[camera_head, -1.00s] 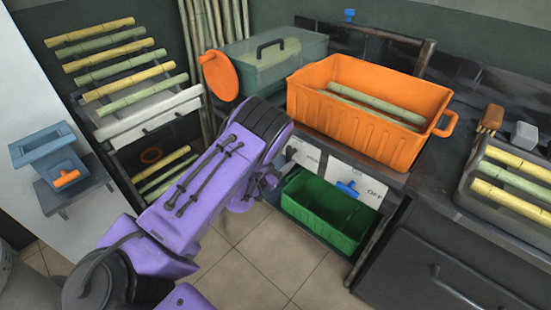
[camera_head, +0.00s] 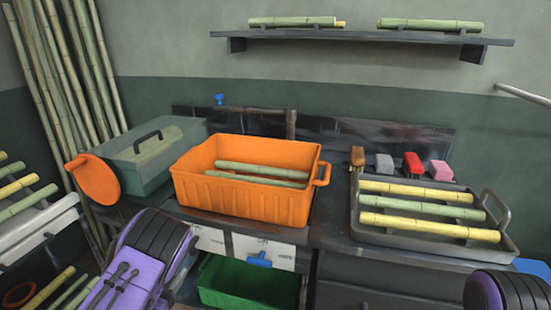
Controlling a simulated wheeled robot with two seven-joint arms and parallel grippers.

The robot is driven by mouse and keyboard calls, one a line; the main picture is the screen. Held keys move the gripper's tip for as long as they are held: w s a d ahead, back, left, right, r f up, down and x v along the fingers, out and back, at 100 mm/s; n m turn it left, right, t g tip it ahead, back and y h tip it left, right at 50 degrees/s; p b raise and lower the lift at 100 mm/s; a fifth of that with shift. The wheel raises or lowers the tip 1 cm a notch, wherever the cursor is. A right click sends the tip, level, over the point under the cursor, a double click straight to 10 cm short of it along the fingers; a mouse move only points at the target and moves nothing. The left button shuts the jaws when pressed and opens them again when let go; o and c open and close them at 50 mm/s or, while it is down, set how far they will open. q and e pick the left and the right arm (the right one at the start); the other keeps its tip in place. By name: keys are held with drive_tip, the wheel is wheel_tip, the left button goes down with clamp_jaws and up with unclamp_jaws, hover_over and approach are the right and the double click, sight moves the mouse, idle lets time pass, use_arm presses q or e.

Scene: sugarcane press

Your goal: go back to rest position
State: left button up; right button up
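Purple and black links of my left arm show at the lower left of the head view, and a similar part of my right arm shows at the lower right corner. Neither gripper's fingers are visible. An orange crate (camera_head: 240,203) with green cane pieces (camera_head: 262,170) in it stands on the counter in the middle. A green bin (camera_head: 249,284) sits below the counter, partly cut off by the bottom edge.
A tray (camera_head: 428,246) with yellow and green canes lies on the right counter, with brushes and small blocks behind it. A grey-green box (camera_head: 150,160) stands left of the crate. A wall shelf (camera_head: 360,37) holds canes. Tall canes lean at the left.

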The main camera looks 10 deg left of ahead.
use_arm(q)
drive_tip(key=s+f+n+g+y+p, duration=0.2)
drive_tip(key=s+f+n+g+y, duration=0.4)
drive_tip(key=s+f, duration=0.5)
drive_tip(key=s+d+f+n+g+p, duration=0.1)
drive_tip(key=s+d+g, duration=0.1)
drive_tip(key=s, duration=0.3)
drive_tip(key=s+d+n+g, duration=0.1)
drive_tip(key=s+d+g, duration=0.2)
drive_tip(key=s, duration=0.3)
drive_tip(key=s+d+f+n+g+h+p, duration=0.1)
drive_tip(key=s+d+n+g, duration=0.1)
drive_tip(key=s, duration=0.4)
drive_tip(key=shift+s+d+f+g+p, duration=0.25)
drive_tip(key=shift+d+f+g+p, duration=0.1)
drive_tip(key=shift+g, duration=0.45)
